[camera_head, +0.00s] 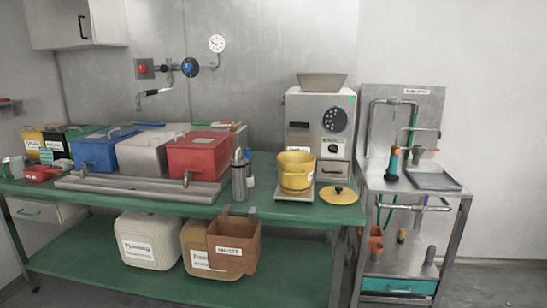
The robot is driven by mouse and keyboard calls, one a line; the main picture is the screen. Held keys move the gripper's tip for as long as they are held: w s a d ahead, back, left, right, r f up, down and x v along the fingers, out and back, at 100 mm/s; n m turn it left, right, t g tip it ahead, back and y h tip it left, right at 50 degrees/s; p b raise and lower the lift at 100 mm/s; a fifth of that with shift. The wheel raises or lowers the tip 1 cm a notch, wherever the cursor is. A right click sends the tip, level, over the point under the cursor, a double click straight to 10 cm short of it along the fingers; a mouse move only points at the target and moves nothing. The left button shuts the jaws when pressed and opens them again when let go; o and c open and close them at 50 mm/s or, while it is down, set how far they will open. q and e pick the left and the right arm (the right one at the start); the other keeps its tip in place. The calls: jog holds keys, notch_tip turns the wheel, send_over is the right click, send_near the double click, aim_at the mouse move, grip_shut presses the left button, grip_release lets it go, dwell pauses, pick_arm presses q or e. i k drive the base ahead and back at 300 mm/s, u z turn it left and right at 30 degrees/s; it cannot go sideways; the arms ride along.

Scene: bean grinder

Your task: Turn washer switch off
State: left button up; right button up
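Neither of my grippers is in the view. A metal washing station (455,200) with bent pipes (400,102) and a labelled back panel (427,91) stands on the right. It may be the washer. An orange and teal handled tool (392,165) stands upright on its top. A horizontal pipe fitting (412,205) runs under its top edge. Which part is its switch, and how it is set, is too small to tell. A grey machine (320,130) with a round dark dial stands on the green table to its left.
A yellow bucket (296,171) and a yellow lid (338,195) sit at the table's (110,200) right end. Red (198,155), grey (147,155) and blue (102,151) bins stand left. A brown bin (233,247) hangs at the front. Floor shows at the lower right.

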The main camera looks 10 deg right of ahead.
aim_at(333, 148)
jog(key=u, duration=0.85)
jog(key=i, duration=1.6)
jog(key=z, duration=0.65)
